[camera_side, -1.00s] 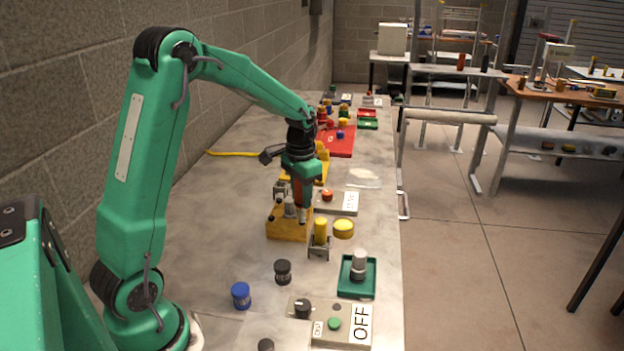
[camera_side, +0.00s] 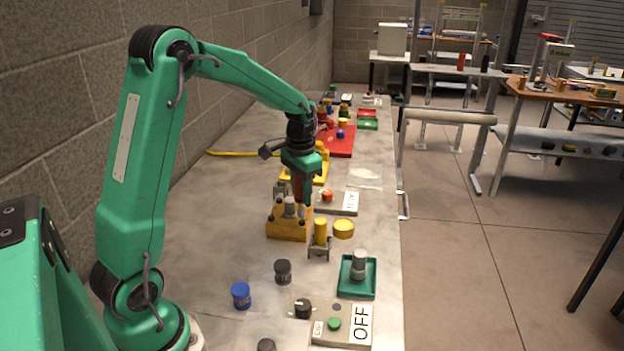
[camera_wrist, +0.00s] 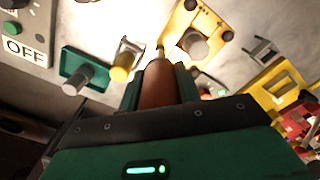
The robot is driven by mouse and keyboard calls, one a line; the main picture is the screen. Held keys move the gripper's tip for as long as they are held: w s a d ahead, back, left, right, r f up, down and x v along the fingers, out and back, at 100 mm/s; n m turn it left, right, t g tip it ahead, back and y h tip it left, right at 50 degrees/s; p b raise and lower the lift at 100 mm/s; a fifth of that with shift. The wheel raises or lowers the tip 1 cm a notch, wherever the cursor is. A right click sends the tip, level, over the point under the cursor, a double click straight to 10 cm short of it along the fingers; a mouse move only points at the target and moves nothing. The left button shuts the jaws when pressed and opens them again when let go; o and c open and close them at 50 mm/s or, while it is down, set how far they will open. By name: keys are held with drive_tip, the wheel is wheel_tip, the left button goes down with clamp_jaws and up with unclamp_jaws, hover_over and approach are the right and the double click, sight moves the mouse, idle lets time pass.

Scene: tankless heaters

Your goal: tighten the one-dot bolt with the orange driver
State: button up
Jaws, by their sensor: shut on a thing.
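My gripper (camera_side: 303,188) is shut on the orange driver, which points down. In the wrist view the driver's orange-brown handle (camera_wrist: 158,86) sits between the green fingers. The yellow-orange block (camera_side: 284,228) stands on the bench below, with a grey cylinder on its top and small dark bolts near its corners. The driver's lower end is at the block's right side in the side view; whether it touches a bolt I cannot tell. The block (camera_wrist: 180,38) also shows in the wrist view, with dark bolts at two corners (camera_wrist: 228,36).
A yellow cylinder in a grey holder (camera_side: 320,235) stands close to the block's right. Nearby are a green tray (camera_side: 349,290), a yellow round cap (camera_side: 343,229) and a box with a red button (camera_side: 327,196). Bare bench lies left of the block.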

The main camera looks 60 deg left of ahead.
drive_tip(key=shift+r, duration=2.85)
